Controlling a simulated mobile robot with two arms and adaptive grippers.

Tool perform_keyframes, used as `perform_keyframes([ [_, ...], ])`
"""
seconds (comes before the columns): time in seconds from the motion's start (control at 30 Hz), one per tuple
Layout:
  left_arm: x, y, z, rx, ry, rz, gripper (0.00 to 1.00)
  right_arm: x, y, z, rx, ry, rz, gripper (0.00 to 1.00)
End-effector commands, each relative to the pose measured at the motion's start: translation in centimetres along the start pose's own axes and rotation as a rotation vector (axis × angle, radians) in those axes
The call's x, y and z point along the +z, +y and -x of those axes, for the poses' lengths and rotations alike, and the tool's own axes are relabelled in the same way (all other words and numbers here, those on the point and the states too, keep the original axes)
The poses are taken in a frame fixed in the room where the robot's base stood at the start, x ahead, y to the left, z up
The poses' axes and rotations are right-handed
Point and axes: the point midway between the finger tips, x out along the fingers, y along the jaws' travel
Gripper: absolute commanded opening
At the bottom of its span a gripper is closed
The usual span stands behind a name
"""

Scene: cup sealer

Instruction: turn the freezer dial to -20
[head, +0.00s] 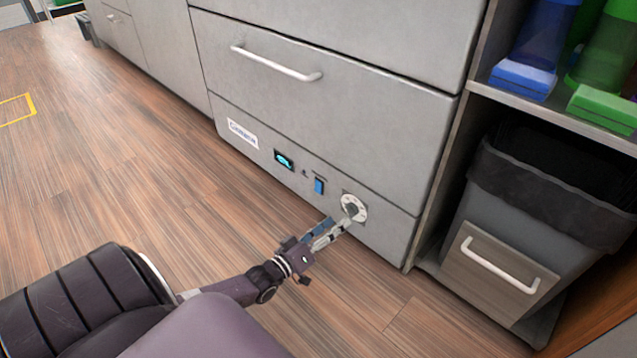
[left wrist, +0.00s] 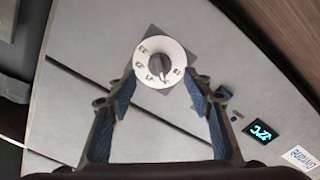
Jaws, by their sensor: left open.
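The freezer dial (head: 354,207) is a round white plate with a dark knob, low on the grey freezer front (head: 320,110). In the left wrist view the dial (left wrist: 159,62) shows markings around its rim, too small to read surely. Its knob is between and beyond my open fingertips. My left gripper (head: 336,229) is close in front of the dial in the head view; in the left wrist view its blue-padded fingers (left wrist: 160,85) are apart with nothing between them. A lit display (head: 284,160) shows on the panel, also in the left wrist view (left wrist: 262,132). My right gripper is not in view.
A blue switch (head: 319,186) sits left of the dial. A drawer handle (head: 275,62) is above. A grey bin (head: 510,230) with a dark liner stands at the right, below blue and green containers (head: 540,50). The wooden floor (head: 120,180) at the left is clear.

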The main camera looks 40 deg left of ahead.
Motion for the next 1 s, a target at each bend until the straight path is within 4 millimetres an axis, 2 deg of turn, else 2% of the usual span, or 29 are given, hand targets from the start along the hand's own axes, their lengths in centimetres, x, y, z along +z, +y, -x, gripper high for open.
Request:
perform_keyframes([
  [0.03, 0.1, -0.1, 1.1, -0.002, -0.003, 0.001, 0.47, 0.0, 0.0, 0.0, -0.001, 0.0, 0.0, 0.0],
  [0.2, 0.1, -0.1, 3.9, -0.001, -0.002, 0.0, 0.47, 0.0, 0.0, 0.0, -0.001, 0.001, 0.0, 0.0],
  [0.4, 0.0, -0.1, 6.0, -0.001, -0.001, -0.001, 0.47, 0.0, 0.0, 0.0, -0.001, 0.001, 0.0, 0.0],
  [1.0, 0.0, 0.0, 6.5, 0.0, 0.0, -0.001, 0.47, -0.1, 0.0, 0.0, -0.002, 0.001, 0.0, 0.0],
])
